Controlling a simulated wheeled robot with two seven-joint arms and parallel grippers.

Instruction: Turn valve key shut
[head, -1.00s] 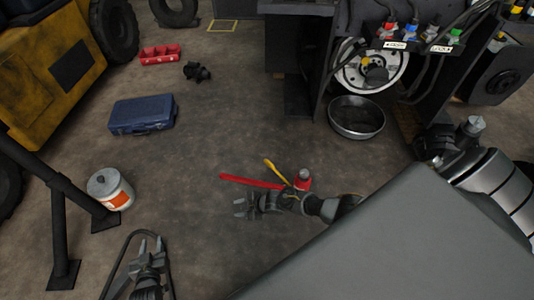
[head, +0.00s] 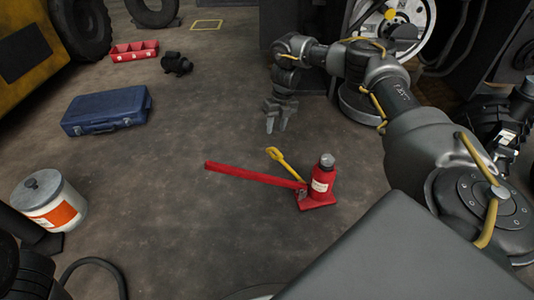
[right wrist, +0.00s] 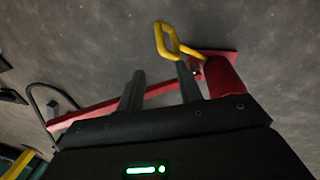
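The red bottle jack (head: 322,181) stands upright on the floor, with a long red bar (head: 250,175) running left from its base. A yellow key with a looped end (head: 275,154) slants up and left from near the jack's base. My right gripper (head: 276,126) is above and behind the yellow key in the head view, fingers pointing down, open and empty. In the right wrist view, the fingers (right wrist: 160,82) are apart, with the yellow loop (right wrist: 164,40) beyond them and the red bar (right wrist: 100,110) passing behind. My left gripper is not in view.
A blue toolbox (head: 105,112), a red tray (head: 134,51) and a white bucket (head: 46,205) stand to the left. A forklift wheel hub (head: 405,28) is behind my right arm. The floor left of the jack is mostly clear.

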